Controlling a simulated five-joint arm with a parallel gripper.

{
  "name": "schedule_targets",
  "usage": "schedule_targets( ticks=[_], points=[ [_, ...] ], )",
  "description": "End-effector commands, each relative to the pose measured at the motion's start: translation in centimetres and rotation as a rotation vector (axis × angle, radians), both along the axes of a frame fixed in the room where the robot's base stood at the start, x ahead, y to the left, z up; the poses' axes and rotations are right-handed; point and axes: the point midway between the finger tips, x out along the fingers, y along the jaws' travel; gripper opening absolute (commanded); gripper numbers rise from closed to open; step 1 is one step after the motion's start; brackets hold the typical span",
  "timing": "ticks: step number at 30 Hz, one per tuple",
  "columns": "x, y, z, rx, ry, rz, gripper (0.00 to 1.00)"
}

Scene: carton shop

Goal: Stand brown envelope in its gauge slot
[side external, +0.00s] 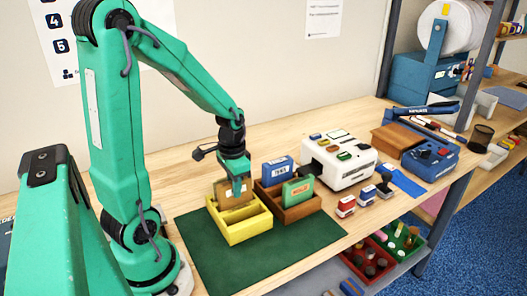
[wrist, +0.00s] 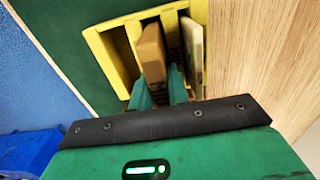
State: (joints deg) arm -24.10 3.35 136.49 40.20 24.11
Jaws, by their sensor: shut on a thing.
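The brown envelope (side external: 229,195) stands roughly upright at the yellow slotted gauge (side external: 240,234). In the wrist view the brown envelope (wrist: 152,50) lines up with a middle slot of the yellow gauge (wrist: 103,55), and a pale flat piece (wrist: 191,45) stands in the slot to its right. My gripper (side external: 240,187) is above the gauge, shut on the envelope; its teal fingers (wrist: 161,88) also show in the wrist view. The envelope's lower edge is hidden, so I cannot tell whether it rests on the slot floor.
The gauge stands on a green mat (side external: 195,255). A brown wooden rack (side external: 290,212) close on its right holds a blue packet (side external: 278,171) and a green packet (side external: 298,191). A white machine (side external: 342,162) and small stamps (side external: 346,205) are farther right. The mat's front is clear.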

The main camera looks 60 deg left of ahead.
Motion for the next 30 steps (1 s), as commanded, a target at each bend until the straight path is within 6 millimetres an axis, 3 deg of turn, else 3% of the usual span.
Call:
schedule_targets(
  ticks=[14,15,19,30],
  points=[
    [0.01,0.00,-0.39,0.001,-0.001,0.000,0.00],
    [0.01,0.00,-0.39,0.000,-0.001,0.000,0.19],
    [0.00,0.00,-0.39,0.000,-0.001,0.000,0.42],
    [0.00,0.00,-0.26,0.000,-0.001,0.000,0.42]
  ],
)
